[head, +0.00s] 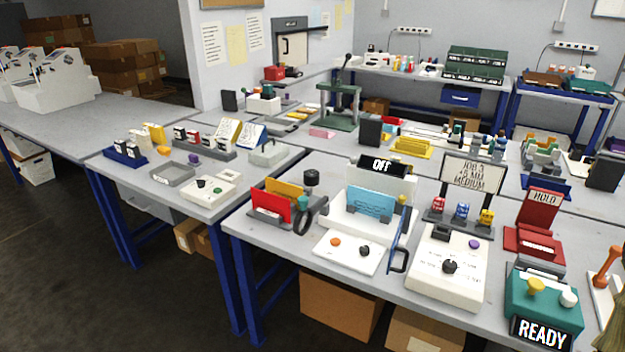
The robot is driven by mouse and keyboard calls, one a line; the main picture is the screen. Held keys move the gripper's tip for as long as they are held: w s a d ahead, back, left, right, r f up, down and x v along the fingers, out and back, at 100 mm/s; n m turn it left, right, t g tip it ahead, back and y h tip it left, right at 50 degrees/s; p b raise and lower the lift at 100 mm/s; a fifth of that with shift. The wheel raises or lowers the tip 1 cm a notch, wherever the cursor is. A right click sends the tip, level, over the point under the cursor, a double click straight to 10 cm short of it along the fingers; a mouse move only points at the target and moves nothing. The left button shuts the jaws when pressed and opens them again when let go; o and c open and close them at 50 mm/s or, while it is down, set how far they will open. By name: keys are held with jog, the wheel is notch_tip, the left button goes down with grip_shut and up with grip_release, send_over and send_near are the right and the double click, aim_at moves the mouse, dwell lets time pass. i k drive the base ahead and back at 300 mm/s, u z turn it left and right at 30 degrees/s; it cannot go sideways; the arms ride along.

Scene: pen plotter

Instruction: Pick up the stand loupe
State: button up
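A small black cylinder (312,178) with a narrower lower part stands on the near table, behind the red and yellow cards and left of the white machine with the OFF sign. It may be the stand loupe, but it is too small to tell for sure. A dark ring-shaped thing (303,221) is in front of it, beside the card holder. My gripper is not in view.
The near grey table (262,240) holds a red card (270,204) in a holder, a white machine (347,252) with a blue panel, a white control box (447,268) and a teal READY box (544,302). A left table (120,168) carries small trays. Floor at the left is clear.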

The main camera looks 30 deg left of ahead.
aim_at(311, 177)
jog(key=k, duration=0.3)
jog(key=u, duration=0.95)
jog(key=i, duration=0.85)
jog(key=u, duration=0.75)
